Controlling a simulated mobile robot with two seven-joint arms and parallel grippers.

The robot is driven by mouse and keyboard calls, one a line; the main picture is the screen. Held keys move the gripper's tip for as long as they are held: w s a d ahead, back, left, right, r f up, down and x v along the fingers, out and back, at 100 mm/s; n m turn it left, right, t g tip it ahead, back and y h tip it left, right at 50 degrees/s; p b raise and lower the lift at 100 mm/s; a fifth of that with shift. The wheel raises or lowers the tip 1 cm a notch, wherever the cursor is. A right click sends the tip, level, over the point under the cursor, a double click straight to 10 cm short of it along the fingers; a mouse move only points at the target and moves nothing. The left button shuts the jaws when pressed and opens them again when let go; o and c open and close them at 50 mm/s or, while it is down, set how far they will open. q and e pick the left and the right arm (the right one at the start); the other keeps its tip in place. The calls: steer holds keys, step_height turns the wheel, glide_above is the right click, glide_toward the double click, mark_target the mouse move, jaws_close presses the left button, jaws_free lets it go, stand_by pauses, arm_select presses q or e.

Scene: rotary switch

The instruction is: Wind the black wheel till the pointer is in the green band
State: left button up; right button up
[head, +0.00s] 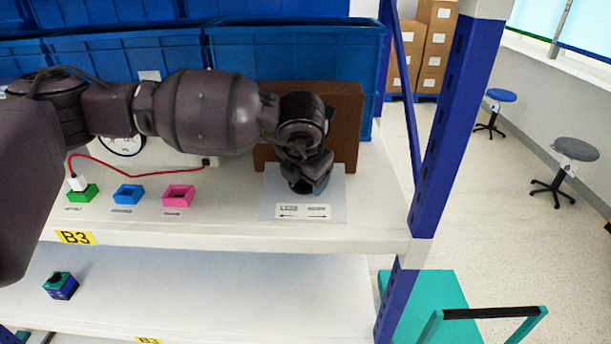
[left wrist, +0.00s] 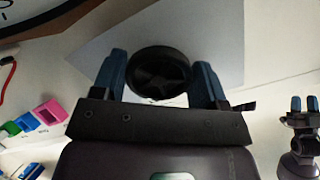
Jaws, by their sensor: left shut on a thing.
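The black wheel (left wrist: 158,73) is a dark spoked disc in the left wrist view. My left gripper (head: 308,182) points down over the grey plate (head: 340,200), and its blue fingers are shut on the wheel's opposite sides. In the head view the gripper hides the wheel. The round gauge (head: 122,148) stands behind my left arm, which covers most of it. Only its dark rim and a bit of white face (left wrist: 30,10) show in the left wrist view. The pointer and green band cannot be seen. My right gripper (left wrist: 304,104) shows small at the right, fingers apart and empty.
Green (head: 84,193), blue (head: 128,194) and pink (head: 178,195) sockets sit on the shelf left of the plate. A red cable (head: 130,172) runs to the green one. A brown board (head: 345,125) and blue bins (head: 290,55) stand behind. A blue upright (head: 440,130) bounds the right side.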

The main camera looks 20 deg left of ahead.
arm_select(q)
steer(key=m+b, duration=0.1)
steer(key=m, duration=0.2)
steer(key=shift+f+m, duration=0.15)
steer(key=shift+m, duration=0.15)
steer(key=m+b, duration=0.1)
steer(key=m, duration=0.2)
steer(key=shift+s+d+m, duration=0.1)
steer(key=shift+m, duration=0.2)
steer(key=shift+m+b, duration=0.3)
steer(key=shift+m, duration=0.6)
steer(key=m, duration=0.2)
steer(key=shift+m+b, duration=0.3)
steer(key=shift+m, duration=0.1)
steer(key=m, duration=0.4)
steer(key=shift+s+b, duration=0.15)
steer(key=shift+b, duration=0.25)
steer(key=shift+m+g, duration=0.3)
steer(key=shift+m, duration=0.5)
arm_select(e)
steer(key=shift+s+f, duration=0.2)
steer(key=shift+f, duration=1.9)
steer(key=shift+a, duration=0.1)
steer(key=shift+w+a, duration=0.1)
arm_select(q)
steer(key=o, duration=0.9)
